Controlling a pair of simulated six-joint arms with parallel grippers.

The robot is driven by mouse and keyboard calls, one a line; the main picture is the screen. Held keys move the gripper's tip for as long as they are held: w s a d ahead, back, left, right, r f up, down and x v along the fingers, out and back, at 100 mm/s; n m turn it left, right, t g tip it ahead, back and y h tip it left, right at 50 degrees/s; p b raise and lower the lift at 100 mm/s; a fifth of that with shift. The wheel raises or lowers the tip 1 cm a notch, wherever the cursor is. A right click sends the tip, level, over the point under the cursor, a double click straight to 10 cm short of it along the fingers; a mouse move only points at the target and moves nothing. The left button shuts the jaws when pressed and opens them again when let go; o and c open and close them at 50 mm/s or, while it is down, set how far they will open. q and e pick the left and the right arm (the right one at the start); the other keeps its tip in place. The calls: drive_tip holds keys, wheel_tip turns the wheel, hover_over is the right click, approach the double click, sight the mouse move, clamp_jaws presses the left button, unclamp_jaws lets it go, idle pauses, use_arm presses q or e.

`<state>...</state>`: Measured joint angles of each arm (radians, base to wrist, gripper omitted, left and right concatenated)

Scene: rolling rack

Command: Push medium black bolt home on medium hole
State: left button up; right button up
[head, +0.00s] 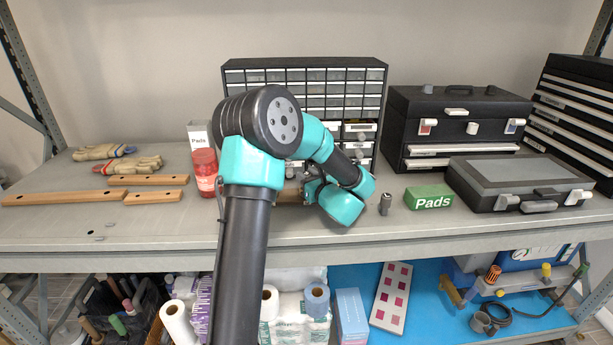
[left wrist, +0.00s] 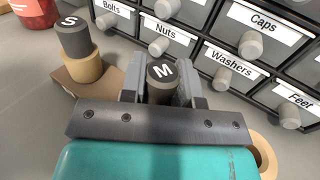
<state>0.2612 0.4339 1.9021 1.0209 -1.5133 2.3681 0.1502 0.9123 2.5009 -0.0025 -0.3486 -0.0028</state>
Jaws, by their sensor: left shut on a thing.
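The medium black bolt (left wrist: 162,82), with a dark top marked M, stands between the two fingers of my left gripper (left wrist: 160,78) in the left wrist view. The gripper is shut on it. The wooden block (left wrist: 88,92) shows below and to the left. The medium hole is hidden under the bolt and gripper, so I cannot tell how deep the bolt sits. A bolt marked S (left wrist: 74,38) stands upright in a wooden collar at the block's left. An empty-looking wooden ring (left wrist: 265,156) shows at the lower right. My right gripper is not in view.
A drawer cabinet (head: 304,62) with labelled drawers stands close behind the block. A red jar (head: 204,172) is to the left. Wooden bars (head: 64,198) lie on the far-left shelf.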

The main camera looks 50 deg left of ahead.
use_arm(q)
drive_tip(key=shift+f, duration=0.1)
drive_tip(key=o, duration=1)
drive_tip(key=shift+o, duration=0.2)
drive_tip(key=shift+d, duration=0.15)
drive_tip(key=s+d, duration=0.1)
drive_tip(key=d, duration=0.4)
drive_tip(key=s+d, duration=0.1)
drive_tip(key=d, duration=0.5)
drive_tip(key=s+d, duration=0.1)
drive_tip(key=d, duration=0.5)
